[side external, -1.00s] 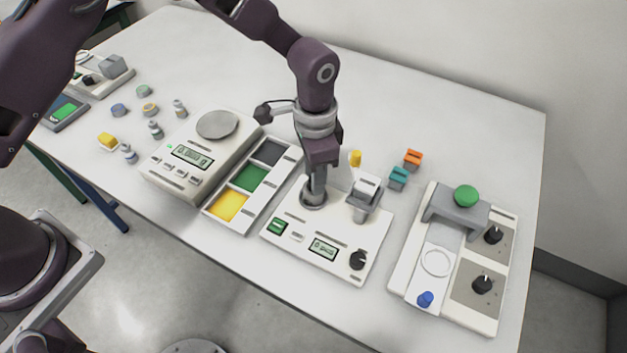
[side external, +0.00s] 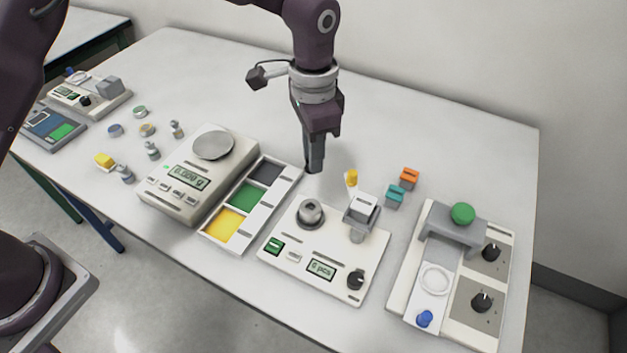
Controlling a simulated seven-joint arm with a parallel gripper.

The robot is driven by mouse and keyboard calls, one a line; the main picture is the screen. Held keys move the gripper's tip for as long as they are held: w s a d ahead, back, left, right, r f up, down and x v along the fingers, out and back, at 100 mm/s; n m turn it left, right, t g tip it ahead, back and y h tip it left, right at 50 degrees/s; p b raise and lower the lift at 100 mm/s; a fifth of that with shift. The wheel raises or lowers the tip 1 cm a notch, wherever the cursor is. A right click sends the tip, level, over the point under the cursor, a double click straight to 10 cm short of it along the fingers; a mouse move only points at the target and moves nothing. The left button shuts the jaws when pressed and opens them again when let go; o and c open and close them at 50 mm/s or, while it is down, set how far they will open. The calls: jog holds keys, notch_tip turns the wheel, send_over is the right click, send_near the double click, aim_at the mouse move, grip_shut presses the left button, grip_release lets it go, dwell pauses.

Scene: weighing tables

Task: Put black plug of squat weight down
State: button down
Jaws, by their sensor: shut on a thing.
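My gripper (side external: 314,160) points down above the table behind the white counting device. It is shut on the black plug, a small dark piece at the fingertips, mostly hidden between the dark fingers and hard to tell from them. Whether it touches the table is unclear. A squat grey round piece with a dark centre (side external: 310,214) sits on the left rear of the white counting device (side external: 289,228), in front of my gripper.
Left of my gripper are a tray with grey, green and yellow compartments (side external: 274,200) and a scale (side external: 188,200). To the right stand a yellow-topped piece (side external: 351,179), teal (side external: 394,196) and orange (side external: 408,178) blocks. Bare table (side external: 430,140) lies behind.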

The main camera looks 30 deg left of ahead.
jog(key=w+a+f, duration=0.2)
jog(key=w+f, duration=0.2)
jog(key=w, duration=0.3)
jog(key=f, duration=1)
jog(key=shift+w+a+f, duration=0.2)
jog(key=shift+w+f, duration=0.05)
jog(key=c, duration=1.3)
grip_release()
jog(key=shift+f, duration=0.1)
notch_tip(320, 180, up, 12)
jog(key=shift+r, duration=0.15)
